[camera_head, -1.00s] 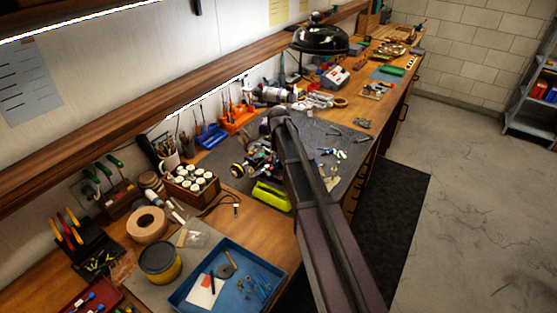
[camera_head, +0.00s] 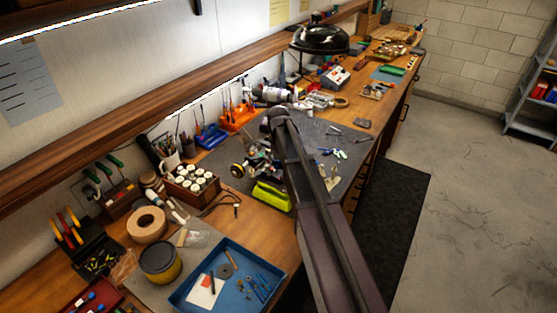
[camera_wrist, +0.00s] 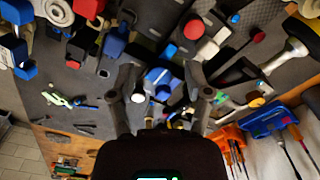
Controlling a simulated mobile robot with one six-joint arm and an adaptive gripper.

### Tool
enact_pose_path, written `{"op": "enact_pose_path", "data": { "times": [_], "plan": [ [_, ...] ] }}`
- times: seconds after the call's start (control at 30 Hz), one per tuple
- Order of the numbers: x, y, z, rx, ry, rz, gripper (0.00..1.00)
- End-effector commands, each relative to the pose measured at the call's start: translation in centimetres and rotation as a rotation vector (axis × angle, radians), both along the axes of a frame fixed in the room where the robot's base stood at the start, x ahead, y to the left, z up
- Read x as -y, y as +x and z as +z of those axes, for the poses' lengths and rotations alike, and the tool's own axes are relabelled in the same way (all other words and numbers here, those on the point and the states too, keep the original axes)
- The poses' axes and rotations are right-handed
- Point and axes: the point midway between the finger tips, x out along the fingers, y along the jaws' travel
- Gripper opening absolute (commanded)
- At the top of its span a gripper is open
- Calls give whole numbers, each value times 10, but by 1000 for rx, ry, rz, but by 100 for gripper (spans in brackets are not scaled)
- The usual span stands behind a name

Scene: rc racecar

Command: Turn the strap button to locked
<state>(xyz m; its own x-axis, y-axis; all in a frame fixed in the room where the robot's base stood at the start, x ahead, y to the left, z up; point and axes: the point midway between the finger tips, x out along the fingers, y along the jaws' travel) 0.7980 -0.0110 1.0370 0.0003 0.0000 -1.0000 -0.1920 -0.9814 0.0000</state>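The RC racecar (camera_head: 262,157) is on the dark grey work mat, partly hidden behind my arm in the head view. In the wrist view, its crowded parts fill the middle, with blue, red, black and white pieces. My gripper (camera_wrist: 161,75) is open, its two dark fingers spread on either side of a blue part (camera_wrist: 160,80) with white and dark pieces around it. Nothing is clearly clamped, and I cannot tell whether the fingers touch anything. I cannot pick out the strap button or its position for certain. The head view does not show my fingertips.
A yellow-green object (camera_head: 272,194) lies at the mat's near edge. Loose tools lie on the mat (camera_head: 349,135) to the right. An orange tool holder (camera_head: 238,117) and blue one (camera_head: 209,137) stand behind. A blue tray (camera_head: 188,297) and jar box (camera_head: 194,187) are nearer.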

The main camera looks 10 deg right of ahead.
Motion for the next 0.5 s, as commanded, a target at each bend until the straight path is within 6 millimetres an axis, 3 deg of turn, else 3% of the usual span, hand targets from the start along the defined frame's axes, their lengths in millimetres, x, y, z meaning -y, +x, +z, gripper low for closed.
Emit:
{"op": "enact_pose_path", "data": {
  "times": [0.5],
  "plan": [
    [0, 0, 0, 0, 0, 55, 64]
  ]
}}
